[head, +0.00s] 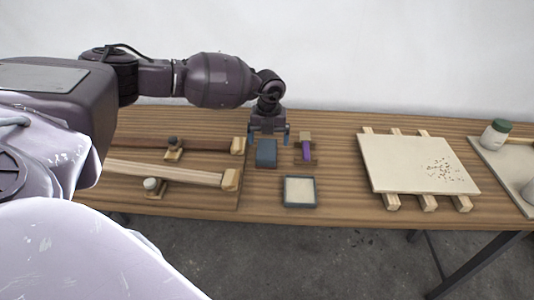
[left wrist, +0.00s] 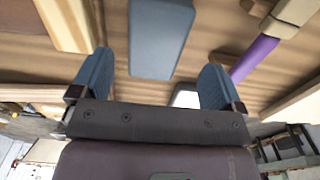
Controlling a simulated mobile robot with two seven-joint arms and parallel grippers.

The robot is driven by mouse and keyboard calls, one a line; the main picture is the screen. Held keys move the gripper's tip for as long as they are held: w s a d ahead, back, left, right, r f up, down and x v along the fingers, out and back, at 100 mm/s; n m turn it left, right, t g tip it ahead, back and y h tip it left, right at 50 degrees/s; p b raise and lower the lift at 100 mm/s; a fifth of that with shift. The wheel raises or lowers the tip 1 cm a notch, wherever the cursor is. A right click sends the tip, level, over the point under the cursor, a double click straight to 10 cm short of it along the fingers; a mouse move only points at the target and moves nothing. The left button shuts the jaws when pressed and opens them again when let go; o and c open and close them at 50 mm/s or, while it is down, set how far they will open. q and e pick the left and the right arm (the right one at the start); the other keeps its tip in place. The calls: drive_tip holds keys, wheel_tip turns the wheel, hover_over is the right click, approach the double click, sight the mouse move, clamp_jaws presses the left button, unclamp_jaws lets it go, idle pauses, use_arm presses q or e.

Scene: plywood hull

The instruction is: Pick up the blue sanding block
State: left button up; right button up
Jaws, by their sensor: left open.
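The blue sanding block (head: 266,153) lies on the wooden workbench, left of a purple-handled tool. It also shows in the left wrist view (left wrist: 159,38), at the top centre, ahead of the fingers and lined up with the gap between them. My left gripper (head: 268,132) is open and empty at the far side of the block in the head view. Its two blue fingers (left wrist: 152,82) stand apart in the left wrist view, and nothing is between them. I cannot tell the exact height of the fingers over the bench. My right gripper is not in view.
A purple-handled tool (head: 306,151) lies close right of the block. A small dark-rimmed tray (head: 299,191) sits in front. Wooden strips with clamps (head: 172,155) lie left. A pale panel (head: 415,163) rests on battens at right, and a green-lidded jar (head: 495,134) stands beyond.

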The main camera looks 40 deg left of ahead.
sight(267, 148)
use_arm(q)
wheel_tip(267, 148, down, 4)
drive_tip(key=shift+s+a+f, duration=0.1)
drive_tip(key=shift+a+f, duration=0.05)
drive_tip(key=c, duration=1.1)
